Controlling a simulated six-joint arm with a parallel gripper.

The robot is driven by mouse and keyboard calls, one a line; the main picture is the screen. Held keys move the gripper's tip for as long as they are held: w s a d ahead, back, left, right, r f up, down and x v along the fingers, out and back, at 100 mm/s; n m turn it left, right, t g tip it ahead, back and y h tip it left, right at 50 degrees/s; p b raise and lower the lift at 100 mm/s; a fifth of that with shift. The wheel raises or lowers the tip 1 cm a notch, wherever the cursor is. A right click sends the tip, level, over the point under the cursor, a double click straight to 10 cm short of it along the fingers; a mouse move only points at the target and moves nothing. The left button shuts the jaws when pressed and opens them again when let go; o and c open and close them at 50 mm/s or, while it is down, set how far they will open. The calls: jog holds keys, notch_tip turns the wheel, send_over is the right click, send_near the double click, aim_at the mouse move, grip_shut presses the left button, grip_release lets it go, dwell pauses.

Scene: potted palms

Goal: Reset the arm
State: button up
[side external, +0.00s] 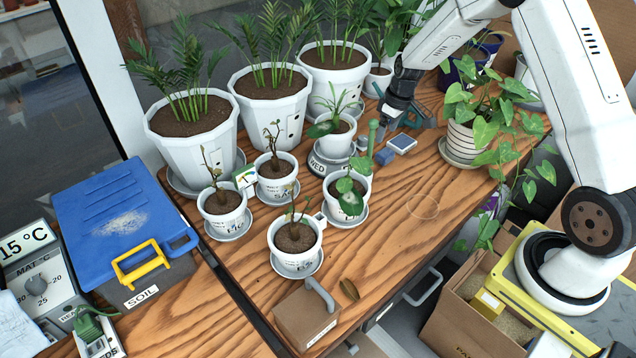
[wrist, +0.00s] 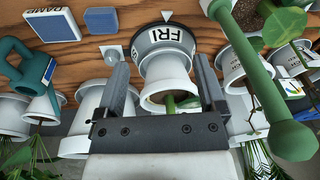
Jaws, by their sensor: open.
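A white, dark-banded piece marked FRI (wrist: 165,45) shows beyond the gap between the fingers. I cannot tell its exact distance from the fingertips.
A green rod with a round end (wrist: 293,140) stands close by. A blue pad (side external: 402,142) lies near the gripper. Several potted palms (side external: 190,120) and small labelled cups crowd the left and middle. A trailing plant in a striped pot (side external: 462,142) stands right. The front right tabletop is clearer.

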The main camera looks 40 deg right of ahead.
jog(key=s+a+r+m, duration=0.1)
jog(key=s+a+r, duration=0.3)
jog(key=s+a, duration=0.4)
jog(key=s+a+r+m+t+h, duration=0.1)
jog(key=s+a+r, duration=0.4)
jog(key=s+a, duration=0.4)
jog(key=shift+s+r, duration=0.2)
jog(key=shift+s, duration=0.9)
jog(key=shift+a, duration=0.1)
